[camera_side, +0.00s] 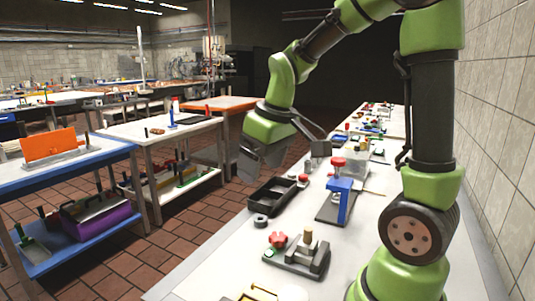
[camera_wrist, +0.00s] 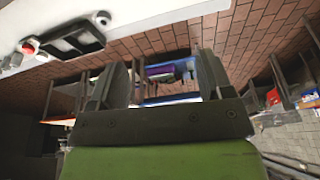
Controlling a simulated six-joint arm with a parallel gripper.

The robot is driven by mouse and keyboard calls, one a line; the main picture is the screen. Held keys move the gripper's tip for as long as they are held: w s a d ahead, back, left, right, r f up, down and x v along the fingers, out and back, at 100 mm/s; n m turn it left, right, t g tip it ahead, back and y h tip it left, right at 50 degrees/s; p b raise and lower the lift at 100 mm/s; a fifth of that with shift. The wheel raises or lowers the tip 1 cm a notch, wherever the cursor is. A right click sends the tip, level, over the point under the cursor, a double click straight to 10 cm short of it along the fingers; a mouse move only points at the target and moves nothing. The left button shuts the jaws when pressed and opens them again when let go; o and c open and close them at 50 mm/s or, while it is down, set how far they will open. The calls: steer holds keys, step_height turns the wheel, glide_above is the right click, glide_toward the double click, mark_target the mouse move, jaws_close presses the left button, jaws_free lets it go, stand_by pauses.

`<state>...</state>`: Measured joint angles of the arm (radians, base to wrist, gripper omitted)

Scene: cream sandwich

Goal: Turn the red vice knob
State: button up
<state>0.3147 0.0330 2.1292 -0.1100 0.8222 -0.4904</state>
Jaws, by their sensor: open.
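The red vice knob (camera_side: 278,239) is a small lobed knob in the side view. It sits at the left end of a dark grey vice (camera_side: 312,262) on the white bench, near the front. My gripper (camera_side: 254,165) hangs in the air beyond the bench's left edge, above and behind the vice, well apart from the knob. In the wrist view my gripper (camera_wrist: 160,78) has its two fingers wide apart with nothing between them. The vice and its knob do not show in the wrist view.
A black tray (camera_side: 263,203) lies behind the vice, with a grey ring (camera_side: 260,221) beside it. The tray also shows in the wrist view (camera_wrist: 84,39). A blue press (camera_side: 341,196) with a red top stands right of the tray. Small parts crowd the bench's far end.

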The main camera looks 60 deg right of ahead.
steer(key=s+a+r+t, duration=0.1)
steer(key=s+a+r, duration=0.2)
steer(key=a, duration=0.1)
steer(key=shift+s+a+r+m+t, duration=0.2)
steer(key=shift+m+t, duration=0.1)
steer(key=shift+m, duration=0.1)
steer(key=s+a+r+m+t+y, duration=0.2)
steer(key=s+a, duration=0.3)
steer(key=s, duration=0.2)
steer(key=shift+s+a, duration=0.15)
steer(key=shift+a, duration=0.05)
